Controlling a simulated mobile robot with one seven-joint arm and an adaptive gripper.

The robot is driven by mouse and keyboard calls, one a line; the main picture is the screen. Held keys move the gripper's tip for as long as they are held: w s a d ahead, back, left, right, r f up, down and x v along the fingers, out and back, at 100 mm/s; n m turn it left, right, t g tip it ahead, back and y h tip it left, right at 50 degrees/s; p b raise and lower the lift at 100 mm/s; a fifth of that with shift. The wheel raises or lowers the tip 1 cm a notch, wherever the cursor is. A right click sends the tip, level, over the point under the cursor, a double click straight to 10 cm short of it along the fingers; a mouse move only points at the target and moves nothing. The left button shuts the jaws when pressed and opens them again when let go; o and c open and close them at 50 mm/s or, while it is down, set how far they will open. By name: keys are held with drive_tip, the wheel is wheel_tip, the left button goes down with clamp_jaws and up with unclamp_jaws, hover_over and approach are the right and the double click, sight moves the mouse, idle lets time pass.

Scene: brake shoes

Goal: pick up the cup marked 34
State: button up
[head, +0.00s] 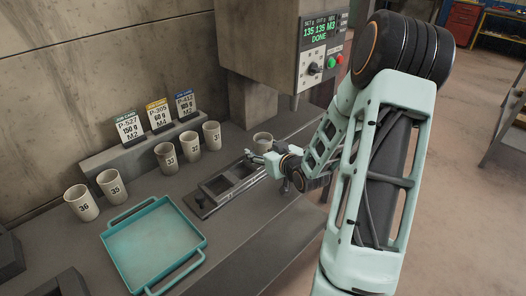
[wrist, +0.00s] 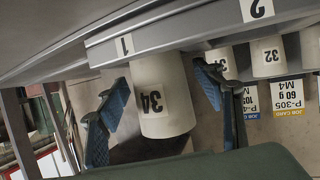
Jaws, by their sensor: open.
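The cup marked 34 (wrist: 158,80) is pale and fills the middle of the wrist view, which is upside down. It stands at the spot labelled 1. My gripper (wrist: 160,95) is open, with one blue finger on each side of the cup; I cannot tell whether either touches it.
Cups 36 (head: 82,203) and 35 (head: 112,186) and several others stand along the bench. A teal tray (head: 150,243) lies in front. Job cards (head: 158,115) stand behind. The control box (head: 322,45) hangs above the cup and reads DONE.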

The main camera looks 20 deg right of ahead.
drive_tip(key=c, duration=1.5)
drive_tip(key=shift+r, duration=0.3)
drive_tip(key=shift+c, duration=0.2)
drive_tip(key=shift+r, duration=0.8)
drive_tip(key=s+d+r, duration=0.1)
drive_tip(key=s+r, duration=0.9)
drive_tip(key=s, duration=0.3)
drive_tip(key=shift+d+r+b, duration=0.3)
drive_tip(key=shift+b, duration=0.1)
drive_tip(key=shift+s+r+b, duration=0.1)
drive_tip(key=shift+s+b, duration=0.2)
drive_tip(key=shift+s, duration=0.05)
